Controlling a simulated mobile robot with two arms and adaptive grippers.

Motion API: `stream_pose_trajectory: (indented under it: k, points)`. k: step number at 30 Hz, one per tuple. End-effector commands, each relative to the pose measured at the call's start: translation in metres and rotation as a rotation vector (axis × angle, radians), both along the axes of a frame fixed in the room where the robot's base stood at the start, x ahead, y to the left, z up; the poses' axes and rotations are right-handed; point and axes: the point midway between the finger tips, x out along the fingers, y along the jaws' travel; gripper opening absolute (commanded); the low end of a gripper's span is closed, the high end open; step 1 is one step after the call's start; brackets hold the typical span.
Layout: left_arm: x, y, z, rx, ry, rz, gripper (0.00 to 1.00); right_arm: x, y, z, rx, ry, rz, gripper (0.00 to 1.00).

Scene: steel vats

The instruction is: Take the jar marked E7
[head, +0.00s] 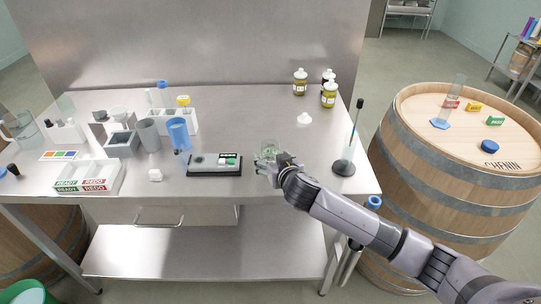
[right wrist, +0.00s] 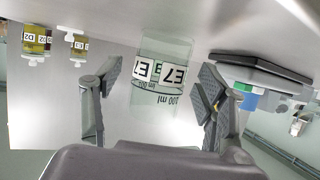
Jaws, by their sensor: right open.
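The clear glass jar marked E7 (right wrist: 163,52) fills the middle of the right wrist view, which shows the bench upside down. It has white E7 labels and a 100 ml mark. In the head view the jar (head: 269,149) stands on the steel bench, partly hidden by my right gripper (head: 276,161). In the right wrist view my right gripper (right wrist: 160,84) is open, with one finger on each side of the jar and a gap at both sides. I cannot tell how deep the jar is between them. My left gripper is not in view.
A black scale (head: 214,171) lies just left of the jar. A stand with a black rod (head: 345,165) is to the right. A barrel (head: 450,175) is beyond the right edge.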

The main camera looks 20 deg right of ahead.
Motion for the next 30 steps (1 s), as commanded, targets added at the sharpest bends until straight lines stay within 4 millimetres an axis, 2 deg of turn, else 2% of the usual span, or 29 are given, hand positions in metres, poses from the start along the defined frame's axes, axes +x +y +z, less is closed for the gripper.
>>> stream_pose_trajectory:
  k: [6,14,30]
  points:
    - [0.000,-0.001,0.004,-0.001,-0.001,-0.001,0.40,0.019,0.001,-0.008,0.000,0.001,0.001,0.67]
    - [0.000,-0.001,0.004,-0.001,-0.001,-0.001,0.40,0.021,0.001,-0.009,0.000,0.001,0.001,0.67]
    - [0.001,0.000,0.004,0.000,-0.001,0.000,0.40,0.021,0.001,-0.009,0.000,0.001,0.000,0.32]
